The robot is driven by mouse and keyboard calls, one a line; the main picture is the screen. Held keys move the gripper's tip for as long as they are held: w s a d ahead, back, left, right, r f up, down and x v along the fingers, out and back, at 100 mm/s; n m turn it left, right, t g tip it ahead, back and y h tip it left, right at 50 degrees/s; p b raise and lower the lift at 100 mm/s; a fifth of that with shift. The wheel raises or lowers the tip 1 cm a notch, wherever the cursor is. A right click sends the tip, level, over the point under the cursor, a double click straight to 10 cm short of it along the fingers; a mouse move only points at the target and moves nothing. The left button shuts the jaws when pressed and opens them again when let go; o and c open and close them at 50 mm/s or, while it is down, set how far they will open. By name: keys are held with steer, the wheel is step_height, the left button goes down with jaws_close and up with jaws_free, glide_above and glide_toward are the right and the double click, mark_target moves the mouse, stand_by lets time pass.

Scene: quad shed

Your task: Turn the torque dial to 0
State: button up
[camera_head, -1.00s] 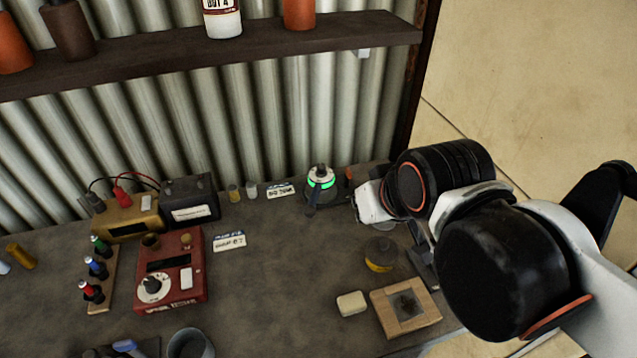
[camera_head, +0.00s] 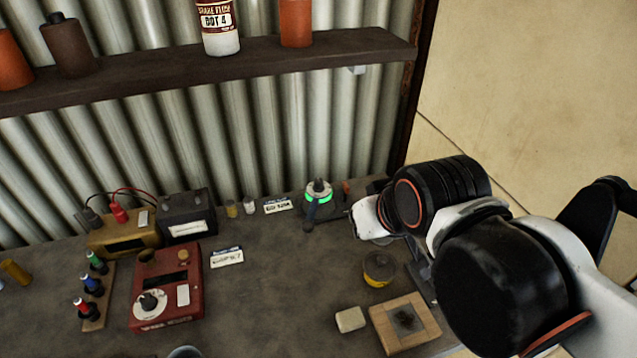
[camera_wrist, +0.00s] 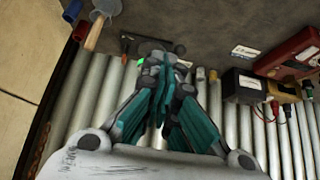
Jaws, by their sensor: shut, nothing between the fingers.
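A red box (camera_head: 188,309) stands on the bench at the left in the head view. A round white dial (camera_head: 153,312) with a black knob sits on its front left corner; its markings are too small to read. The red box also shows at the upper right in the wrist view (camera_wrist: 288,58). My gripper (camera_wrist: 163,72) is shut and empty, its teal fingers together. In the head view it is mostly hidden behind my wrist, at the right back of the bench. It is well to the right of the red box, near a round device with a green-lit ring (camera_head: 318,197).
A yellow-brown box (camera_head: 126,239) and a black battery-like box (camera_head: 187,218) with leads stand behind the red box. A shelf (camera_head: 300,68) crosses above.

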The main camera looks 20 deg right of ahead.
steer(key=o, duration=0.9)
steer(key=shift+w+r, duration=0.25)
steer(key=shift+m+g, duration=0.5)
steer(key=shift+g, duration=0.2)
steer(key=w+r, duration=0.1)
steer(key=w, duration=0.2)
steer(key=w+r+p, duration=0.1)
steer(key=w, duration=0.2)
steer(key=w+r, duration=0.1)
steer(key=w, duration=0.1)
steer(key=shift+w+a, duration=0.1)
steer(key=shift+w, duration=0.3)
steer(key=m+g+p, duration=0.1)
glide_toward(319, 181)
steer(key=a+v, duration=0.1)
steer(key=v, duration=0.5)
steer(key=w+h, duration=0.1)
steer(key=b+x, duration=0.1)
steer(key=x, duration=0.3)
steer(key=b+x, duration=0.1)
steer(key=x, duration=0.4)
steer(key=b+x, duration=0.2)
steer(key=x, duration=0.3)
steer(key=shift+s+a+f, duration=0.2)
steer(key=shift+s+f, duration=0.1)
steer(key=shift+f, duration=0.1)
jaws_close()
